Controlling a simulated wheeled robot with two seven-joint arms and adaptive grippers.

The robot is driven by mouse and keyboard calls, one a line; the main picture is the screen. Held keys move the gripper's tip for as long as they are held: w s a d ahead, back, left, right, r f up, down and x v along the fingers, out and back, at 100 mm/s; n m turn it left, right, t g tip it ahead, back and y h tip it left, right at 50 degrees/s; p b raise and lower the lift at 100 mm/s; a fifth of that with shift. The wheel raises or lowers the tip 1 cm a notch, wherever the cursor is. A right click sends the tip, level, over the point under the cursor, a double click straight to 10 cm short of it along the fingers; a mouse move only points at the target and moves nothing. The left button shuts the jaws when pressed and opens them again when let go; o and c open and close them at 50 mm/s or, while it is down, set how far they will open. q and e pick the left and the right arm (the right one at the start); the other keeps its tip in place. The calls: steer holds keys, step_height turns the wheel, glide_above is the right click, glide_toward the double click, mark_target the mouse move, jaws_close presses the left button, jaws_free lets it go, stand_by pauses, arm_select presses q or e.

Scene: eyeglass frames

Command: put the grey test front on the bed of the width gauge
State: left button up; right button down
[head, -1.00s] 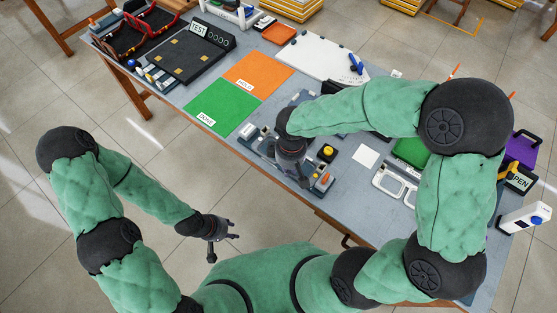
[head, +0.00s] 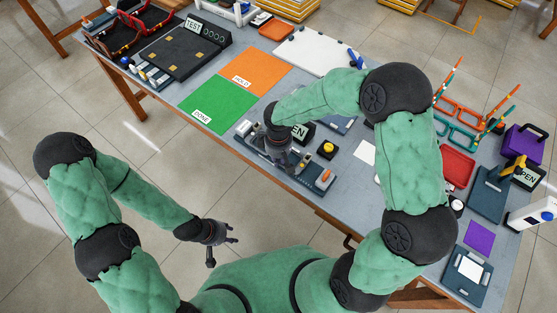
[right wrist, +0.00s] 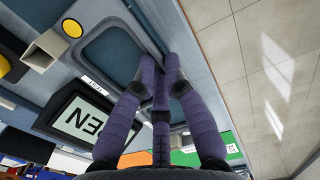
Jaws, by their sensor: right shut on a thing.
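My right gripper (head: 285,168) is low over the blue-grey width gauge (head: 318,185) at the table's front edge. My left gripper (head: 222,243) is open and empty, off the table at the lower left.
A display reading OPEN (head: 300,133) stands behind the gauge, with a yellow button (head: 327,149) to its right. Green (head: 217,104) and orange (head: 252,70) mats lie behind. Coloured frames (head: 462,118) and trays fill the right side. Floor lies beyond the front edge.

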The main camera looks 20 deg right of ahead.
steer(key=shift+f, duration=0.1)
steer(key=c, duration=1.3)
jaws_free()
